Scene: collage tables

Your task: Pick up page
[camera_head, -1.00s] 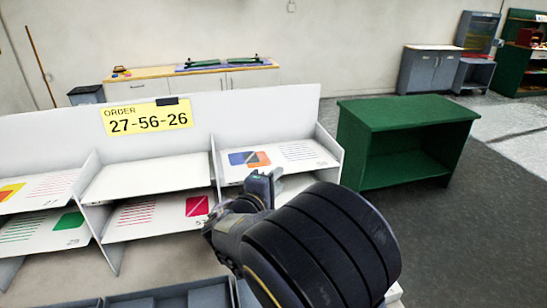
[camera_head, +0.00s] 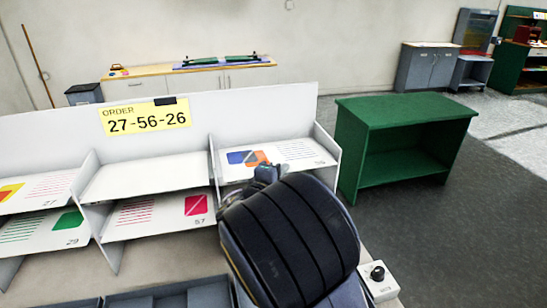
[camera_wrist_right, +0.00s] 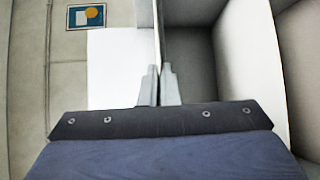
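A white page (camera_head: 291,162) with a blue square, an orange square and red-grey lines lies in the upper right compartment of the white rack; its number is too small to read surely. My right gripper (camera_head: 268,172) is at that compartment's front edge, partly hidden behind my own dark wrist. In the right wrist view, its two fingers (camera_wrist_right: 159,84) stand close together on either side of a thin edge-on sheet, seemingly the page, with almost no gap. My left gripper is out of view.
A yellow sign (camera_head: 147,117) on the rack reads 27-56-26. Other pages lie in compartments to the left, including one marked 57 (camera_head: 160,209). The upper middle compartment (camera_head: 148,176) is bare. Grey trays (camera_head: 172,297) are in front; a green cabinet (camera_head: 403,145) stands right.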

